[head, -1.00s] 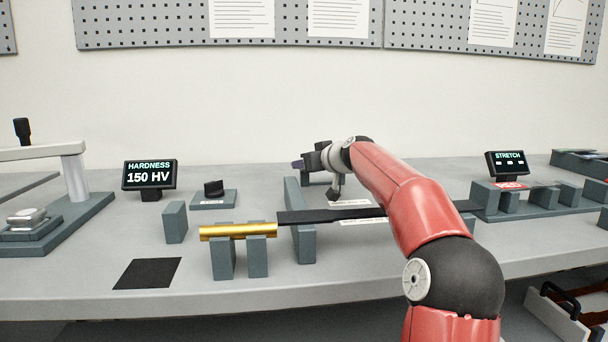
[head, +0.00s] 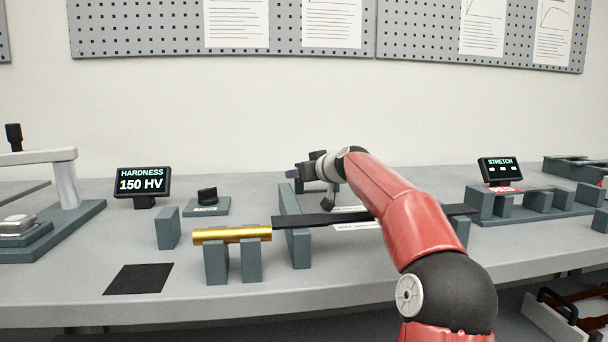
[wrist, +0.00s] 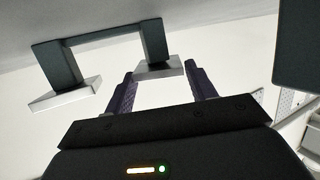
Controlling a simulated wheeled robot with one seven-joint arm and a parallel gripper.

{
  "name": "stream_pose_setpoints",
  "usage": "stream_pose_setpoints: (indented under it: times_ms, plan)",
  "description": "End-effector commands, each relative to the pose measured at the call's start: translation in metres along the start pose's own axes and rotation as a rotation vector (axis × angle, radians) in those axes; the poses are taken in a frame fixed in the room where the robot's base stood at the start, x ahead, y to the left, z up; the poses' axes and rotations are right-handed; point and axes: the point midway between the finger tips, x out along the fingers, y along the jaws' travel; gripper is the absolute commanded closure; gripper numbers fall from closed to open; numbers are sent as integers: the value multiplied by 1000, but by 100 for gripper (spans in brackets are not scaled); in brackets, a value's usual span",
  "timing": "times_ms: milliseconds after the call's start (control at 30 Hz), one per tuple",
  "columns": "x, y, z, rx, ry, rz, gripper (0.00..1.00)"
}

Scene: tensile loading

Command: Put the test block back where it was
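A small silver block (head: 16,223), which looks like the test block, rests on the grey stand of the hardness tester at the left edge of the head view. My gripper (head: 295,173) is far to its right, over the back of the bench by a dark upright rail, and points left. In the wrist view the two purple fingers (wrist: 161,88) are apart with nothing visibly clamped between them. A dark bracket (wrist: 105,38) with two pale feet lies ahead of the fingertips; one foot shows between them. I cannot tell whether they touch.
A gold bar (head: 232,235) lies across two grey posts. A long black bar (head: 318,219) rests on supports under my arm. The hardness display (head: 143,181) reads 150 HV. A black knob (head: 207,196), a black mat (head: 138,279) and the stretch fixture (head: 535,203) share the bench.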

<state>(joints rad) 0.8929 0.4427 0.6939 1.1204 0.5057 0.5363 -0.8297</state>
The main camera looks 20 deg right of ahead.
Motion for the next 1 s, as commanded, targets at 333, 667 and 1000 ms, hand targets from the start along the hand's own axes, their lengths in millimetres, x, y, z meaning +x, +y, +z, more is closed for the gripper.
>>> stream_pose_setpoints:
  times_ms: [333, 667, 1000]
  plan:
    - [7, 2, 21, 13, -35, -11, 28]
    - [-9, 5, 11, 13, -32, -4, 28]
    - [-88, 3, 4, 8, -22, -2, 28]
